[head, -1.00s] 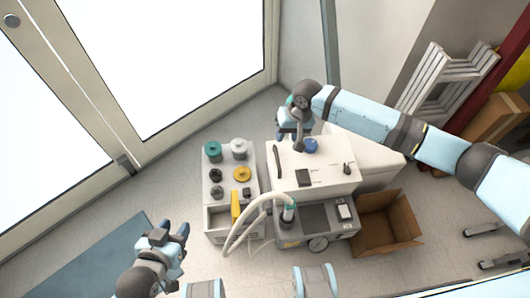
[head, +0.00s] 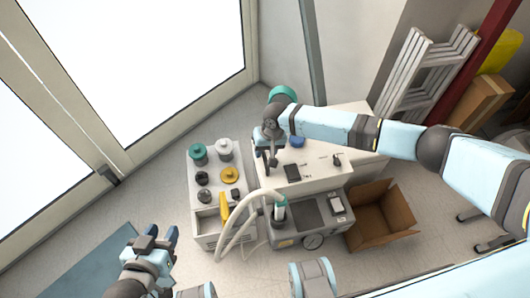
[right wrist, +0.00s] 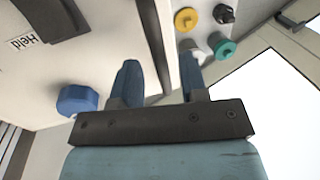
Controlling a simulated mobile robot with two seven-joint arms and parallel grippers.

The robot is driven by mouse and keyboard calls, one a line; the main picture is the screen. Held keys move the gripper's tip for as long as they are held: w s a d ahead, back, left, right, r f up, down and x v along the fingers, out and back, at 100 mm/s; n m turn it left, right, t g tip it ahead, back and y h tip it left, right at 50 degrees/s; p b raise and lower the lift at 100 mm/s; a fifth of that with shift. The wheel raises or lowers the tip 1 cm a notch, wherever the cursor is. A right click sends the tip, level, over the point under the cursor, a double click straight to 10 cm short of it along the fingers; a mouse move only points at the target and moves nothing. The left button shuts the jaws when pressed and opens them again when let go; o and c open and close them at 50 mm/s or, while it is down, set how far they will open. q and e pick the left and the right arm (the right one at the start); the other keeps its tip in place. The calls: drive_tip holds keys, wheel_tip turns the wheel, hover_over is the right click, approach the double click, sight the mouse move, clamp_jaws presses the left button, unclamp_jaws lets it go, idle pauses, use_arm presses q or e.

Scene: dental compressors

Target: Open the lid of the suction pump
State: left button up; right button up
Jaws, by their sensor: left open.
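The white box-shaped unit (head: 318,182) stands mid-floor with its flat top closed. A blue knob (head: 297,141) and a black block (head: 293,173) are on its top. I cannot tell for sure whether this top is the pump's lid. My right gripper (head: 263,148) hangs over its left edge. In the right wrist view, the two blue fingers (right wrist: 160,82) are apart, with a dark strip (right wrist: 153,35) along the white edge between them; contact cannot be told. The blue knob (right wrist: 77,100) is left of the fingers. My left gripper (head: 163,238) is open and empty at lower left.
A grey unit with a gauge (head: 312,241) and a pale hose (head: 237,222) stands in front. A unit with several colored caps (head: 203,213) is at left. An open cardboard box (head: 379,224) is at right.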

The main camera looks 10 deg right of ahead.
drive_tip(key=shift+f, duration=0.25)
clamp_jaws()
drive_tip(key=shift+r, duration=0.1)
